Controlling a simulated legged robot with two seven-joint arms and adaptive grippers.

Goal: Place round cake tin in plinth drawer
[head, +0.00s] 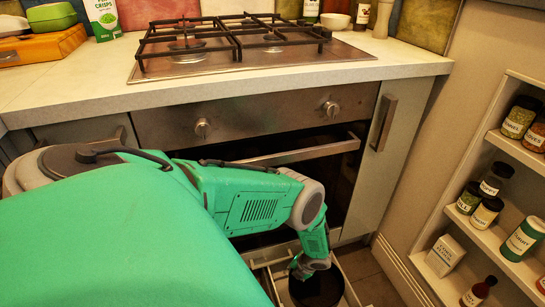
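The plinth drawer (347,289) is pulled open below the oven at the bottom of the head view, with its pale rim showing. A dark round tin (322,291), which looks like the round cake tin, is inside the drawer's outline, cut off by the bottom edge. I cannot tell whether it rests on the drawer floor. My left arm reaches down from the left, and its dark gripper (303,268) is at the tin's far left rim. The fingers are too small and dark to show whether they grip the tin. My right gripper is out of view.
The oven (270,155) with its bar handle stands above the drawer, under a counter with a gas hob (235,45). A wall shelf (490,235) with several jars is on the right. Clear floor (372,280) shows between drawer and wall. Green boxes and an orange case (45,45) sit on the counter.

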